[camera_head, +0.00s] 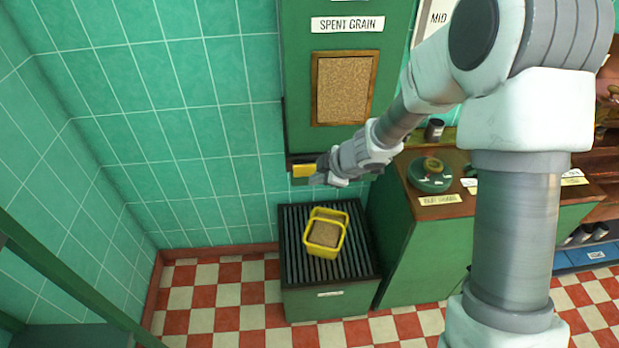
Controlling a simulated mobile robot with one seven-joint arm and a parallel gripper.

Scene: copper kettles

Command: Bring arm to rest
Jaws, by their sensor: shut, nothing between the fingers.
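My arm reaches from the right side of the head camera view across to the middle. My gripper (318,178) is at the front of the green spent grain cabinet, near a yellow piece (303,171) at the cabinet's lower edge. The fingers are small here and are shut with nothing between them. I cannot tell whether they touch the yellow piece. Below my gripper, a yellow bucket (325,232) with brown grain in it stands on a slatted green box (362,262).
The green spent grain cabinet (296,95) is on the wall behind my gripper. A green counter (400,235) with a wooden top bears a round green object (430,174) and a dark cup (434,130). Tiled wall lies left. The checkered floor (215,300) is clear at front left.

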